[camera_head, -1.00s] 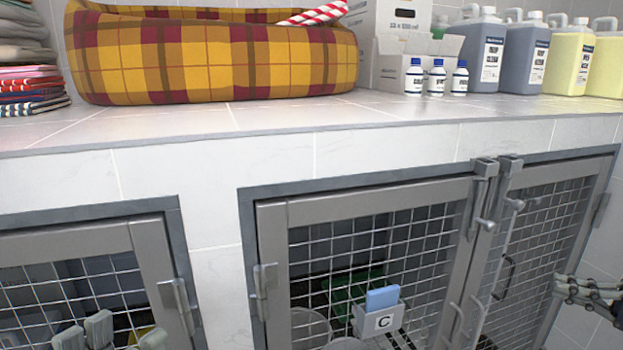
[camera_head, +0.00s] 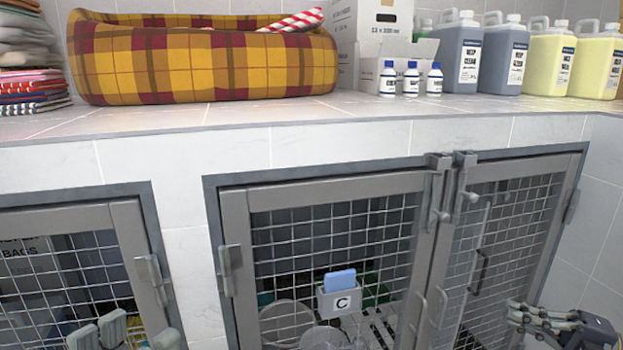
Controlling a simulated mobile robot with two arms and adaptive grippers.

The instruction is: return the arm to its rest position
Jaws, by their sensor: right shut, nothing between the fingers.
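My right gripper (camera_head: 528,316) shows at the lower right edge, in front of the right kennel door (camera_head: 510,230). It is shut and empty, apart from the mesh as far as I can see. Pale grey finger-like parts of my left gripper (camera_head: 115,332) show at the bottom left, in front of the left kennel door (camera_head: 135,235). Most of the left gripper is cut off by the lower edge, so its opening is unclear.
The middle kennel door (camera_head: 232,225) is closed and carries a holder marked C (camera_head: 340,303) with a blue card. On the tiled counter (camera_head: 250,118) stand a plaid pet bed (camera_head: 200,62), folded towels (camera_head: 30,85), small bottles (camera_head: 411,80) and large jugs (camera_head: 504,60).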

